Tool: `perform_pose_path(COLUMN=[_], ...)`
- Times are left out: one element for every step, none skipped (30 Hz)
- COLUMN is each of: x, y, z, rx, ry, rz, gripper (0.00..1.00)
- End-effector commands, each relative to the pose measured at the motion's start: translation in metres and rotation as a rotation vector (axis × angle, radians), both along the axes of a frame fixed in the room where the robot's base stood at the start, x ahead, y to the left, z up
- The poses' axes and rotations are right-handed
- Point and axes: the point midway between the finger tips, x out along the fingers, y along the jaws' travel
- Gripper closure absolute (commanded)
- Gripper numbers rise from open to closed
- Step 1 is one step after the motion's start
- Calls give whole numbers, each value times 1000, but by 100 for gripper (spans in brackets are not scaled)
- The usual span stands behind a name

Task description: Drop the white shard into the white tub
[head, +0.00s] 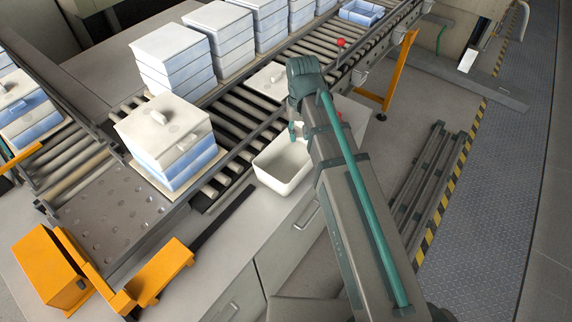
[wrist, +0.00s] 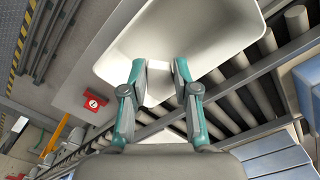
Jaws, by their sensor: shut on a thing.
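The white tub (head: 262,176) stands on the grey bench beside the roller conveyor in the head view. In the wrist view its pale inside (wrist: 200,30) fills the upper middle. My gripper (head: 297,132) is over the tub, pointing down at it. In the wrist view my gripper (wrist: 160,72) has its two teal-and-grey fingers closed on a small white shard (wrist: 158,84), which shows between the fingertips against the tub. The shard's outline is hard to tell from the tub's white wall. How high it is above the tub floor I cannot tell.
A stack of blue-and-white boxes (head: 170,150) with a white lid stands on the conveyor left of the tub. More stacks (head: 175,60) stand behind. A red-knobbed post (head: 341,43) rises by the conveyor. A red box (wrist: 95,102) lies near the tub.

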Motion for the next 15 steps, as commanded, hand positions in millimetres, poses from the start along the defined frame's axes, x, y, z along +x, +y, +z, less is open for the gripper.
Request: perform_pose_path(x=[0,0,0,0,0,0,0,0,0,0,0,0,0,0,0], y=[0,0,1,1,0,0,0,0,0,0,0,0,0,0,0], z=[-2,-3,-5,-8,-10,-13,-16,-19,-23,-26,-30,-34,-38,-41,-45], rx=[0,0,0,0,0,0,0,0,0,0,0,0,0,0,0], ry=[0,0,0,0,0,0,0,0,0,0,0,1,1,1,1], rz=[0,1,1,1,1,1,1,1,1,1,1,1,1,1,1], gripper=[100,100,100,100,100,100,100,100,100,100,100,100,100,100,100])
